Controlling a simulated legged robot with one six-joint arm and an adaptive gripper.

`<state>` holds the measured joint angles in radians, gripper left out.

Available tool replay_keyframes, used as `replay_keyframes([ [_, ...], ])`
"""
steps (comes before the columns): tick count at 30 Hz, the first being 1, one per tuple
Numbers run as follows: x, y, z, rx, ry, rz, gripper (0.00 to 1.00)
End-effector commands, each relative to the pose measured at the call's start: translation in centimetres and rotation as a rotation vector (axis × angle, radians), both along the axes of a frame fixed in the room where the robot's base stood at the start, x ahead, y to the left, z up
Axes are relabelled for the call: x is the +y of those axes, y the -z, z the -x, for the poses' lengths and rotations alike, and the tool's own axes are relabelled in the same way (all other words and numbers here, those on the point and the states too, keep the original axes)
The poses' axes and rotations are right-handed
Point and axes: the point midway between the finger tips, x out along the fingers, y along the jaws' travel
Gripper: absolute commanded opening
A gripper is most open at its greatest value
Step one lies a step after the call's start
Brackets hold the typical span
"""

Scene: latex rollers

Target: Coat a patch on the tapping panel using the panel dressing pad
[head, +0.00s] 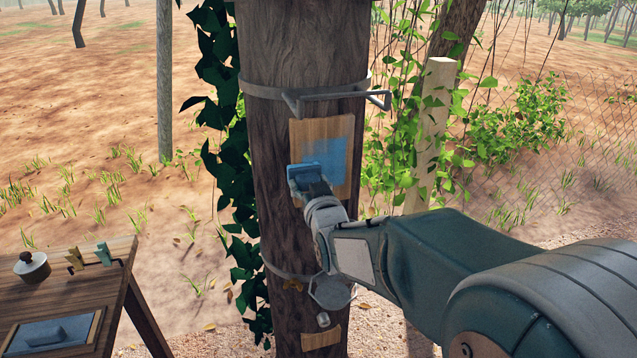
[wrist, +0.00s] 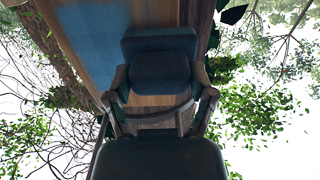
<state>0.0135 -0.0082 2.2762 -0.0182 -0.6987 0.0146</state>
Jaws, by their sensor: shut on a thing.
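The tapping panel (head: 342,180) is a light wooden board on the front of the tree trunk. A blue coated patch (head: 333,155) covers much of its middle and upper part, with bare wood at the top and right side. It also shows in the wrist view (wrist: 90,35), blue at the upper left. The dressing pad (head: 305,176) is a blue block at the panel's left edge, close to or touching it; I cannot tell which. My gripper (wrist: 160,95) is shut on the pad (wrist: 160,62), its fingers on both sides of the handle. In the head view my gripper (head: 312,190) partly hides the pad.
A wooden table (head: 100,255) at lower left bears a blue tray (head: 50,335), a lidded pot (head: 32,267) and small clips. A metal band with a bracket (head: 335,97) sits above the panel. A cup (head: 328,292) hangs below. Ivy (head: 222,70) and a post (head: 432,130) flank the trunk.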

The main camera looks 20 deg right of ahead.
Motion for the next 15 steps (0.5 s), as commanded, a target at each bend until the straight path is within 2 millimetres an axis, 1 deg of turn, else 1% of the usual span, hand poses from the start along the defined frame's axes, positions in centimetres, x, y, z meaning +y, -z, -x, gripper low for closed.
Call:
replay_keyframes([
  [2,0.5,0.0,-0.1,-0.001,-0.003,0.0,0.33],
  [7,0.6,-0.3,-0.1,-0.002,-0.002,0.001,0.33],
  [15,0.5,-1.9,0.1,-0.002,-0.001,0.001,0.33],
])
